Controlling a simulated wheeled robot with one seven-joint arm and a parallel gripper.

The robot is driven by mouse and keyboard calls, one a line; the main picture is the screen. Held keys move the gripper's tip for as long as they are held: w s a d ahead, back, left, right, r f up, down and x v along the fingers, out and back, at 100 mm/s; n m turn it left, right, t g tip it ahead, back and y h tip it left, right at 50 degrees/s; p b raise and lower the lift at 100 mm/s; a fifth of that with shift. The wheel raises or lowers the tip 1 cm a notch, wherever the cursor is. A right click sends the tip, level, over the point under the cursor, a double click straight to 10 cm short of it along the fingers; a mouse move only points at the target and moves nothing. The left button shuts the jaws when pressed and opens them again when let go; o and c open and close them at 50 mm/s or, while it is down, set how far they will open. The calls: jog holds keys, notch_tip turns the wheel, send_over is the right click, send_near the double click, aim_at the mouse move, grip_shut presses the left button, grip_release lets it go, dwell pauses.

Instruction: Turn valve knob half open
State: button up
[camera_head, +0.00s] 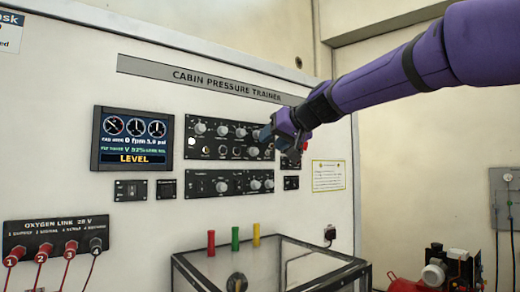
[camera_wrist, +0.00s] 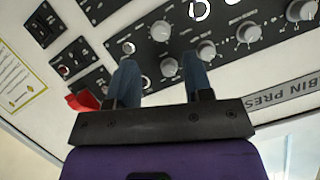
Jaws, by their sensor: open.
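My gripper (camera_head: 270,134) is at the right end of the upper black control panel (camera_head: 215,149), on the wall marked CABIN PRESSURE TRAINER. In the wrist view my gripper (camera_wrist: 160,66) is open, with two blue-grey fingers pointing at the panel. A grey round knob (camera_wrist: 168,67) shows between the fingertips, with no clear contact. Other grey knobs lie nearby, including one at the right finger (camera_wrist: 206,50) and one farther right (camera_wrist: 248,32). The upper panel also has a knob at its left (camera_head: 200,128). I cannot tell which is the valve knob. My gripper hides part of the panel's right end.
A display (camera_head: 133,139) reading LEVEL is left of the panels. A lower knob panel (camera_head: 228,184) is below. A red part (camera_wrist: 83,101) sits beside the left finger. A clear box (camera_head: 290,262) and OXYGEN LINK panel (camera_head: 54,240) are lower.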

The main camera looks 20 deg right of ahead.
aim_at(257, 150)
jog(key=shift+x, duration=2.8)
grip_shut()
